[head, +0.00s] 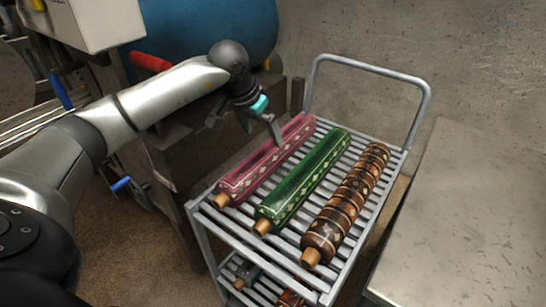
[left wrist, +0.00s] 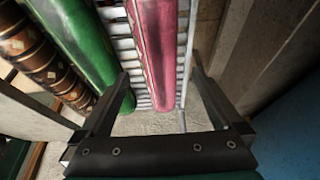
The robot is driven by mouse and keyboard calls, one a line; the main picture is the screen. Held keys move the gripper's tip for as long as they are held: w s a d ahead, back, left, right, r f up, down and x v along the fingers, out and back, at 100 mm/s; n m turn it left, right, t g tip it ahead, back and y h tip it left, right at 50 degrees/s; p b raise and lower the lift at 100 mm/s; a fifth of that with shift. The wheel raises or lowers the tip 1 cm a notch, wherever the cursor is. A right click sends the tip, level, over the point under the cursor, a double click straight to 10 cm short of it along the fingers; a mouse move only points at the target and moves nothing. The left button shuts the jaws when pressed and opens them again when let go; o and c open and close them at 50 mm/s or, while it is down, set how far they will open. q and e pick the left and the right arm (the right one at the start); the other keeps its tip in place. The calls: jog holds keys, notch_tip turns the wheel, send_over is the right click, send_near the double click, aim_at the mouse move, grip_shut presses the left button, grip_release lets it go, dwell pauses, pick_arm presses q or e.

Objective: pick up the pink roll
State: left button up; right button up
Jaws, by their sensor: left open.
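The pink roll (head: 266,161) has a pale diamond pattern and a wooden core end. It lies on the top rack of a grey slatted cart (head: 323,138), left of a green roll (head: 303,181) and a brown patterned roll (head: 345,205). My left gripper (head: 245,130) is open above the far part of the pink roll. In the left wrist view the pink roll (left wrist: 156,48) runs between the two spread fingers of my left gripper (left wrist: 158,72), apart from both. The left finger overlaps the green roll (left wrist: 88,42) in that view. My right gripper is not shown.
The cart's raised handle (head: 370,62) stands at the far end. A dark block-like bench (head: 175,160) is close on the left, with a blue tank (head: 215,25) behind. A grey table (head: 470,200) is close on the right. More items lie on the lower rack.

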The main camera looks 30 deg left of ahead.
aim_at(270, 147)
pick_arm(q)
jog(key=b+x, duration=0.1)
jog(key=x, duration=0.4)
jog(key=shift+b+x, duration=1.2)
jog(key=shift+x, duration=0.95)
jog(key=shift+w+d+f, duration=0.2)
jog(key=shift+f, duration=0.25)
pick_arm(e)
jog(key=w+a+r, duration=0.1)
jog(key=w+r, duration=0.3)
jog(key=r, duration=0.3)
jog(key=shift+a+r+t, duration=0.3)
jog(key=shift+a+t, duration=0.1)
pick_arm(q)
grip_shut()
jog(key=shift+w+r, duration=0.1)
jog(key=shift+r, duration=0.1)
